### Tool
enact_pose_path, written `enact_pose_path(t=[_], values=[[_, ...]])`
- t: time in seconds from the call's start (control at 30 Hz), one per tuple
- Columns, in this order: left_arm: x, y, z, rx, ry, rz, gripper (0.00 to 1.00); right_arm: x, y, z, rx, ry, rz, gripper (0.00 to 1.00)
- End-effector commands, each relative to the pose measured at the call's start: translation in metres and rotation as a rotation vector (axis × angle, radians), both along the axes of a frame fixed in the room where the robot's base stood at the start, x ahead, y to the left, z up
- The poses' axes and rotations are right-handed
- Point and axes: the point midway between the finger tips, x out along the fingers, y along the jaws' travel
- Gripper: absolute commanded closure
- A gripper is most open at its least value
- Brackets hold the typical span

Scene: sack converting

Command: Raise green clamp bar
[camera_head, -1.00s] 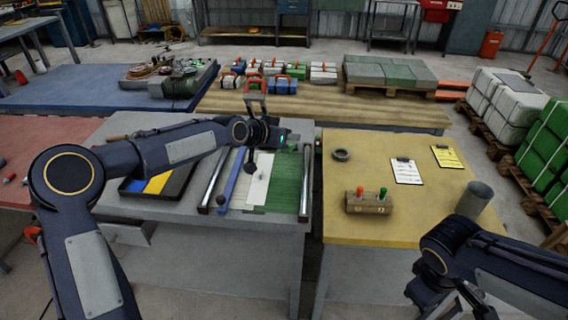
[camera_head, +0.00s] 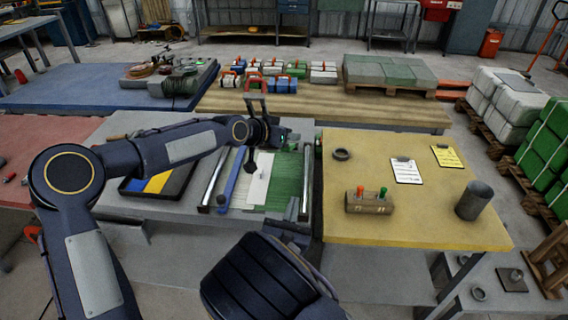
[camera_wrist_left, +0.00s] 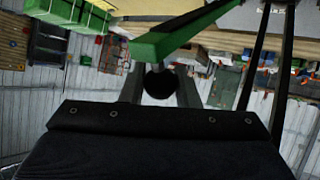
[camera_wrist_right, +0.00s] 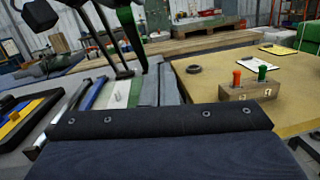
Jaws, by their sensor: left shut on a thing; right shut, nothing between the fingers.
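The green clamp bar (camera_wrist_left: 180,38) shows close up in the left wrist view, running from the middle toward the upper right. A black round knob (camera_wrist_left: 160,82) is beside its near end. My left gripper (camera_wrist_left: 160,92) is shut on this knob. A green bar also shows tilted in the right wrist view (camera_wrist_right: 131,28). My right gripper (camera_head: 290,230) is shut and empty at the grey table's front edge.
A blue bar (camera_head: 230,175) lies left of the white strip, between two steel rails. A green ribbed sheet (camera_head: 285,180) is on the right. A black tray (camera_head: 180,182) stands left. The yellow table (camera_head: 410,215) holds a wooden block (camera_head: 368,207) with red and green knobs.

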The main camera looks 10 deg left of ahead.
Motion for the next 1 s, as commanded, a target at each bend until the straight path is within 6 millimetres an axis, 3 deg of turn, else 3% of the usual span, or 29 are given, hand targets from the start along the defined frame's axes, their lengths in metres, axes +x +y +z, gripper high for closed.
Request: enact_pose_path(t=[0.1,0.27,0.73,1.0], values=[[0.0,0.0,0.0,0.0,0.0,0.001,1.0,-0.004,0.025,-0.006,-0.072,-0.027,0.086,1.0],[0.0,0.0,0.0,0.0,0.001,0.001,1.0,0.002,0.035,-0.007,-0.096,-0.036,0.119,1.0],[0.0,0.0,-0.001,0.0,0.002,0.0,1.0,0.093,0.033,0.008,-0.093,-0.035,0.115,1.0],[0.0,0.0,-0.001,0.001,0.003,0.0,1.0,0.113,0.033,0.036,-0.094,-0.035,0.116,1.0]])
